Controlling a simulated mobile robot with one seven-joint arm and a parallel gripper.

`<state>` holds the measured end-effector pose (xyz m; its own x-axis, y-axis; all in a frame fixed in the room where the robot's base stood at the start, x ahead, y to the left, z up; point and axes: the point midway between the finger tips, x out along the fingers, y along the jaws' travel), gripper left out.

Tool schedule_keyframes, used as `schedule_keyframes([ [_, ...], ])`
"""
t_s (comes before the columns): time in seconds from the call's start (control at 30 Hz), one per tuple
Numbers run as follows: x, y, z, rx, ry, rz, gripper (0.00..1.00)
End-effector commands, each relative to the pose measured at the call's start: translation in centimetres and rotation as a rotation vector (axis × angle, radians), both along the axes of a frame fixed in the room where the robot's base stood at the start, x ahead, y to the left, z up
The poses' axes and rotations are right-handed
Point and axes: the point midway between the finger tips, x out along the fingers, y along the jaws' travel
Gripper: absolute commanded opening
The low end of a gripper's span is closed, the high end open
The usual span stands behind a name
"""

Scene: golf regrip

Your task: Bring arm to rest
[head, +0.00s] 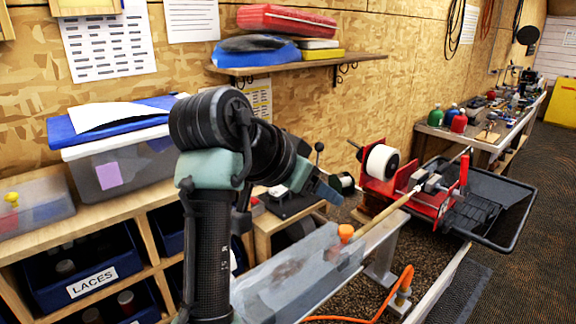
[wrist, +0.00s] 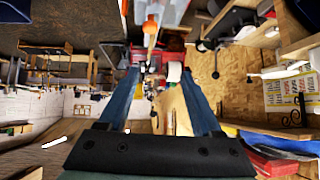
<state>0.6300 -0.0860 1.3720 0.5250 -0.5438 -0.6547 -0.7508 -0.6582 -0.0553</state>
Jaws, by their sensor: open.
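My gripper (head: 326,190) is at the end of my raised, bent arm in the head view, above the bench area and pointing right and down. In the wrist view its two blue fingers (wrist: 163,78) stand apart with nothing held between them. A golf shaft (head: 388,214) lies in the red clamp station (head: 392,188), to the right of my gripper and apart from it. The station also shows beyond the fingertips in the wrist view, with its white tape roll (wrist: 174,72).
A clear trough (head: 300,272) with an orange cap (head: 346,232) lies below my arm. A black tray (head: 497,215) is at the right. A wall shelf (head: 300,65) holds red and blue cases. A lidded bin (head: 115,165) stands on the left cabinet. An orange hose (head: 375,312) runs along the front.

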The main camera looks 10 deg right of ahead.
Motion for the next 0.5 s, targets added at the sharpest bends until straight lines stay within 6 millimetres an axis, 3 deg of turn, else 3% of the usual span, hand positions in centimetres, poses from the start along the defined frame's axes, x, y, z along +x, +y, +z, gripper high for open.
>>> schedule_keyframes([
  [0.13,1.3,-0.2,4.7,-0.130,-0.278,0.200,0.66],
  [0.27,-0.2,1.5,11.2,-0.291,-0.582,0.383,0.66],
  [0.4,-5.7,4.5,18.5,-0.471,-0.921,0.531,0.66],
  [0.5,-10.7,6.4,22.3,-0.572,-1.123,0.589,0.66],
])
